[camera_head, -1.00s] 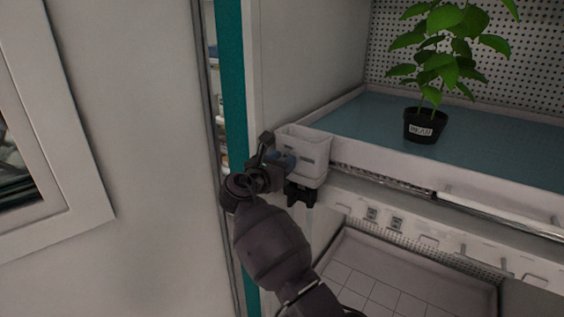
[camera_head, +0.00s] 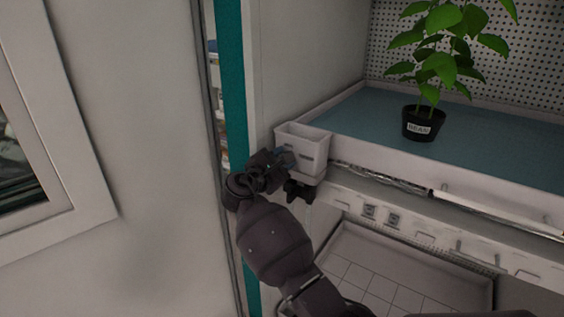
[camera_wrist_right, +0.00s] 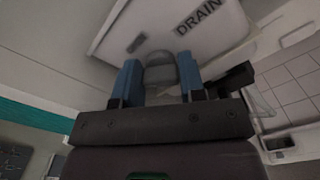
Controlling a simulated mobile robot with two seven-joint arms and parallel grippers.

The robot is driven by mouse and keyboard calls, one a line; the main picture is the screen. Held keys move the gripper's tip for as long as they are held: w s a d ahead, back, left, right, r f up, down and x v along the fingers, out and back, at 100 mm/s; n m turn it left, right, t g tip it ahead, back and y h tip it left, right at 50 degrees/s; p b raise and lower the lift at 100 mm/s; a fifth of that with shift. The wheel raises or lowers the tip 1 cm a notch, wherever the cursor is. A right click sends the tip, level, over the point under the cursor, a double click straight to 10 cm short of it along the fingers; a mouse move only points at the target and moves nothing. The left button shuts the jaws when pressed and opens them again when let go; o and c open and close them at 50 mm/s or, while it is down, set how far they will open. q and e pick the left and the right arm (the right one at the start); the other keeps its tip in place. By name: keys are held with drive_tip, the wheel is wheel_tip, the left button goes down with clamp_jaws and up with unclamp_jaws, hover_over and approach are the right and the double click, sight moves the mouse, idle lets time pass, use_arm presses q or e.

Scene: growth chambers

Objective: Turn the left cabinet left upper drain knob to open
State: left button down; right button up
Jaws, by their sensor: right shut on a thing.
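The white drain box (camera_head: 304,150) is fixed at the left front corner of the upper tray. It shows tilted in the right wrist view, with the word DRAIN on its face (camera_wrist_right: 215,35). My right gripper (camera_head: 287,158) is at the front of this box. In the right wrist view its blue-lined fingers (camera_wrist_right: 158,80) are shut on the grey drain knob (camera_wrist_right: 160,69), one on each side. In the head view the knob is hidden by my gripper, and I cannot tell how far it is turned. My left gripper is out of view.
A potted plant (camera_head: 422,125) stands on the blue upper tray (camera_head: 365,113). A dark fitting (camera_head: 300,190) hangs just below the box, close to my gripper. A lower white tray (camera_head: 375,285) is beneath. The teal door-frame strip (camera_head: 232,90) is at the left.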

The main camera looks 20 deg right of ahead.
drive_tip(key=m, duration=0.1)
drive_tip(key=m+b, duration=0.1)
drive_tip(key=m, duration=0.1)
drive_tip(key=shift+f, duration=0.25)
drive_tip(key=m+b, duration=0.2)
drive_tip(key=shift+f+m, duration=0.1)
drive_tip(key=shift+m, duration=0.2)
drive_tip(key=m+b, duration=0.1)
drive_tip(key=m, duration=0.2)
drive_tip(key=shift+s+b, duration=0.1)
drive_tip(key=shift+b, duration=0.3)
drive_tip(key=shift+d+m+b, duration=0.1)
drive_tip(key=shift+m+b, duration=0.5)
drive_tip(key=shift+m, duration=0.6)
drive_tip(key=o, duration=0.9)
